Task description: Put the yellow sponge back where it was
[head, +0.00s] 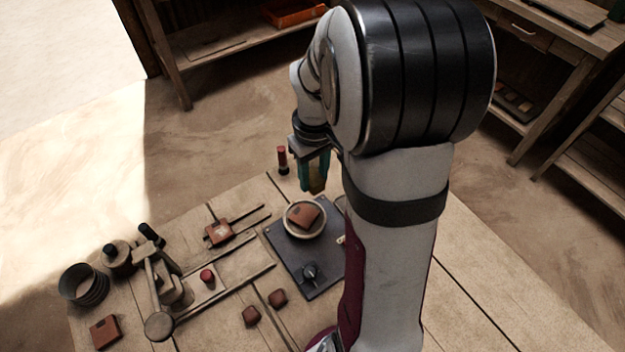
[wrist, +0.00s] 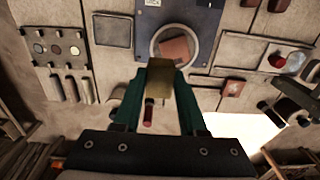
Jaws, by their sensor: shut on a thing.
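My gripper (head: 314,188) is raised above the far part of the bench, beyond a round dish (head: 290,234). Its teal fingers are shut on the yellow sponge (head: 317,184). In the wrist view the sponge (wrist: 160,82) is a dull yellow block between the fingertips (wrist: 160,75), in front of the dish (wrist: 156,47). The dish holds a reddish-brown tile (head: 303,214) and stands on a dark plate (head: 322,280). The sponge is clear of the bench; its lower end points down.
A red-topped cylinder (head: 282,160) stands near the gripper. The wooden press (head: 165,285), a dark round pot (head: 84,288) and loose brown pieces (head: 277,297) occupy the left. The wrist view shows a shallow square tray (wrist: 114,31) and a palette of round discs (wrist: 56,48).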

